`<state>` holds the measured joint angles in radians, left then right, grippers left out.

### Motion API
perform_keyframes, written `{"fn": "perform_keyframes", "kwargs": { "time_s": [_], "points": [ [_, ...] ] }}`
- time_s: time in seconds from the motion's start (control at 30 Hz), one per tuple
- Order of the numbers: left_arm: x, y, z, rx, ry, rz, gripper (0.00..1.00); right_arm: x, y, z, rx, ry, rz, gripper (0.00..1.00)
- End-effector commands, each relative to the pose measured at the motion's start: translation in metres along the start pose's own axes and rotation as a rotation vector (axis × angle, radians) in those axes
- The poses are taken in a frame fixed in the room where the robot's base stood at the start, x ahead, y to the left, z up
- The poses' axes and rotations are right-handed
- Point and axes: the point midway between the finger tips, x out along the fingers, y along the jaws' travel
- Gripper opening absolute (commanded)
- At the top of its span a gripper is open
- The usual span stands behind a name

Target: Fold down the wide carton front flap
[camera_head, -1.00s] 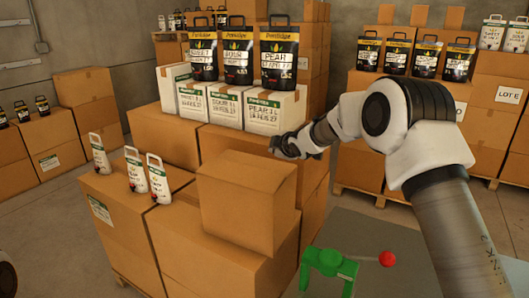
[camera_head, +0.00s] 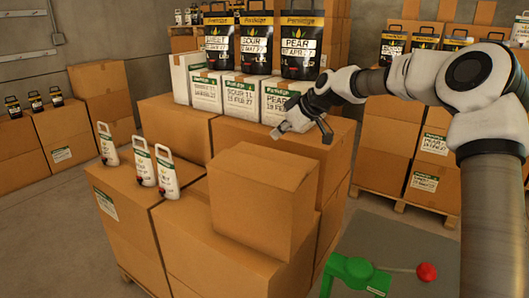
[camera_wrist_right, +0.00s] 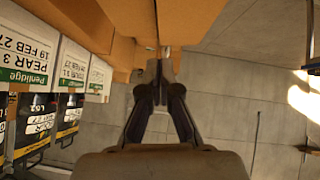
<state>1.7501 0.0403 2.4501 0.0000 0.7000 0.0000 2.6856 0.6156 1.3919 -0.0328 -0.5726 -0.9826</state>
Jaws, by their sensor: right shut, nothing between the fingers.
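A wide brown carton (camera_head: 262,195) stands on top of the front carton stack; its top looks flat and closed in the head view, and I cannot make out a raised flap. My right gripper (camera_head: 283,129) is above and behind this carton, in front of the white labelled boxes. It also shows in the right wrist view (camera_wrist_right: 163,72), with its fingers together and nothing between them. Brown cardboard (camera_wrist_right: 195,20) lies beyond the fingertips there; I cannot tell if they touch it. My left gripper is out of view.
White boxes (camera_head: 237,97) carry black pouches (camera_head: 254,45) behind my right gripper. Several white pouches (camera_head: 141,158) stand on cartons at the left. A green device (camera_head: 357,272) with a red knob (camera_head: 427,272) is at lower right.

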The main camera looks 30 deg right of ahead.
Motion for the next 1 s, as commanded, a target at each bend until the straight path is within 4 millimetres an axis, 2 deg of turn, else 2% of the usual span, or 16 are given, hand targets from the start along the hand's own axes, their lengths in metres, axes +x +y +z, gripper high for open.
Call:
{"fn": "perform_keyframes", "kwargs": {
  "time_s": [0.03, 0.27, 0.4, 0.6, 0.87, 1.0],
  "points": [
    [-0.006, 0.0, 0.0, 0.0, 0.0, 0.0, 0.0, 0.01, 0.0, -0.001, 0.0, -0.006, 0.0, 0.0],
    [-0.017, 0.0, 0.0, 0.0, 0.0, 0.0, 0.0, 0.061, 0.0, 0.0, -0.001, -0.006, 0.001, 0.0],
    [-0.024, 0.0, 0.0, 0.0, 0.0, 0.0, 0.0, 0.079, 0.0, 0.017, 0.002, -0.003, 0.0, 0.0],
    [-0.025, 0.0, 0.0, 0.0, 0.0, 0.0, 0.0, 0.09, 0.0, 0.028, 0.0, -0.001, 0.002, 0.0],
    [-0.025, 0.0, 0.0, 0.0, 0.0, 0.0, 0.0, 0.091, 0.0, 0.029, -0.001, -0.001, 0.002, 0.0],
    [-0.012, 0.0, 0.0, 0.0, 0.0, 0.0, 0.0, 0.096, 0.001, 0.034, -0.002, -0.001, 0.003, 0.0]
  ]
}}
